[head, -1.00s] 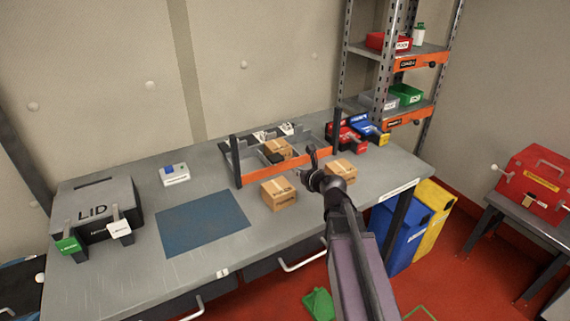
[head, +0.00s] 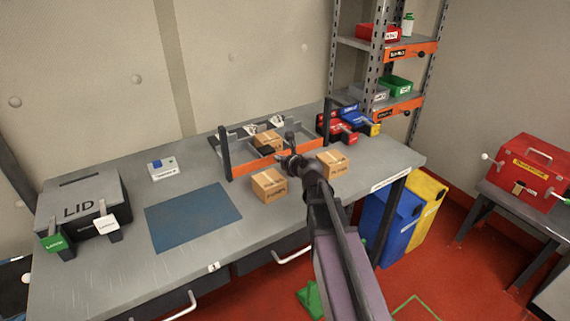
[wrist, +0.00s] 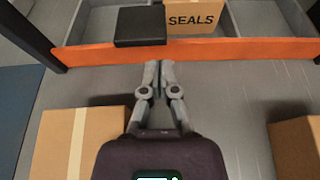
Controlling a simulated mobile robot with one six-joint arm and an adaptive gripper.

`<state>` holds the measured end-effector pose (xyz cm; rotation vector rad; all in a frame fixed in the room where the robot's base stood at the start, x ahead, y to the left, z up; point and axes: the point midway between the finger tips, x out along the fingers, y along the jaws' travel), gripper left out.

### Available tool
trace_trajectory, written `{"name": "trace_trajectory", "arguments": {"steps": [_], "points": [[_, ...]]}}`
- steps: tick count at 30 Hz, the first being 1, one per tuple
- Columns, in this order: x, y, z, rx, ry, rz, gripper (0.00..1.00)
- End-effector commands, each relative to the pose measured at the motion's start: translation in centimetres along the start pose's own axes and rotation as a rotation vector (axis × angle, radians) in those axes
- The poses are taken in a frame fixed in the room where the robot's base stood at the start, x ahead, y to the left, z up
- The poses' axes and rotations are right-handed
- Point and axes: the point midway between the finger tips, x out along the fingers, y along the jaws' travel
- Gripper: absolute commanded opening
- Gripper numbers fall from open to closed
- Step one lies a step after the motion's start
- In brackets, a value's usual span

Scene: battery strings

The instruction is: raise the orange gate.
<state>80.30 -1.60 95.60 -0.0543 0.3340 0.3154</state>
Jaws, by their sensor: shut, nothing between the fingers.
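The orange gate (head: 245,168) is a low bar across the front of a grey tray, between two dark upright posts, and it sits low at the tabletop. In the wrist view the gate (wrist: 220,50) crosses the upper part, with a black block (wrist: 140,27) at its top edge, left of centre. My gripper (wrist: 158,66) is shut and empty, its fingertips just in front of the gate's lower edge; I cannot tell whether they touch it. In the head view my gripper (head: 288,158) is in front of the gate's middle and hides part of it.
Cardboard boxes stand in front of the gate to the left (head: 269,185) and right (head: 333,164) of my gripper. A box marked SEALS (wrist: 194,18) is behind the gate. A grey LID box (head: 85,208) and blue mat (head: 193,218) lie left.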

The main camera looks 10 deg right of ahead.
Motion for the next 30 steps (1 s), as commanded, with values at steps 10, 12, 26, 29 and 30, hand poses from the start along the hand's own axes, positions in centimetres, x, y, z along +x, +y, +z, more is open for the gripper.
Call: {"name": "trace_trajectory", "arguments": {"steps": [10, 12, 26, 29, 30], "points": [[3.3, -0.1, 0.0, 0.001, 0.0, -0.001, 0.0], [3.4, -0.1, 0.0, 0.001, 0.0, -0.001, 0.0], [3.3, -0.1, 0.3, 0.001, 0.0, -0.002, 0.0], [3.0, -0.2, 0.8, 0.001, 0.0, -0.002, 0.0], [2.9, -0.2, 1.2, 0.001, 0.0, -0.002, 0.0]]}}
